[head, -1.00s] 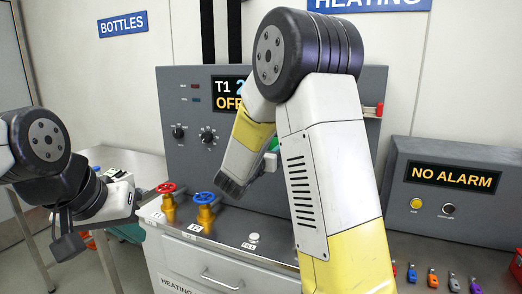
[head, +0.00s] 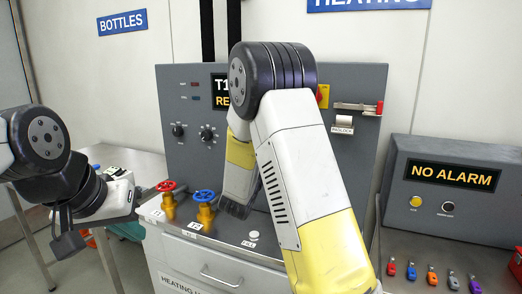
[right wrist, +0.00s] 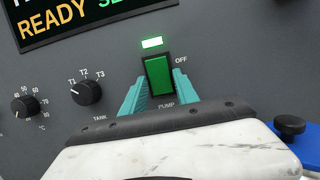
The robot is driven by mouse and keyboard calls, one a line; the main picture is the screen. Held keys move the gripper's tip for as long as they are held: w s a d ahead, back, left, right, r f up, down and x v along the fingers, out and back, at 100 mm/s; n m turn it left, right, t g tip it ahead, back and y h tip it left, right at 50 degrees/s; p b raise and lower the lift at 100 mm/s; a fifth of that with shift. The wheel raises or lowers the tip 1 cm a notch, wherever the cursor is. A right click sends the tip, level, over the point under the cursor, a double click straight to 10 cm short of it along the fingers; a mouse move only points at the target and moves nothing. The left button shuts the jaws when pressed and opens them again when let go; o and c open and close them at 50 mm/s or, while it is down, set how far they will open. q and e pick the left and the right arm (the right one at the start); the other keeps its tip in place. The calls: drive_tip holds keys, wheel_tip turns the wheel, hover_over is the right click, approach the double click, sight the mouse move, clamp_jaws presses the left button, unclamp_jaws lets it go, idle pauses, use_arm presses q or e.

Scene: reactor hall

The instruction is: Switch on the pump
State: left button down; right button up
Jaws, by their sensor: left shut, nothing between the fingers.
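The green pump rocker switch (right wrist: 158,77) is on the grey panel in the right wrist view, between the labels OFF and PUMP, below a lit green-white lamp (right wrist: 151,42). My right gripper (right wrist: 160,92) has its two teal fingers apart, one on each side of the switch's lower part; I cannot tell whether they touch it. In the head view my right arm hides the switch and the right gripper. The panel display (right wrist: 85,20) reads READY in part. My left gripper (head: 118,188) is shut and empty, at the left near the metal table.
Red (head: 166,189) and blue (head: 205,197) valve handles stand on the cabinet top, close to my right forearm. Selector knobs (right wrist: 86,92) are left of the switch. An alarm box (head: 452,192) reads NO ALARM. Several coloured padlocks (head: 432,275) lie at the lower right.

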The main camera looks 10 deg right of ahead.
drive_tip(key=shift+o, duration=0.9)
drive_tip(key=v, duration=0.7)
drive_tip(key=shift+s+a, duration=0.2)
drive_tip(key=shift+s, duration=0.1)
drive_tip(key=shift+f, duration=0.15)
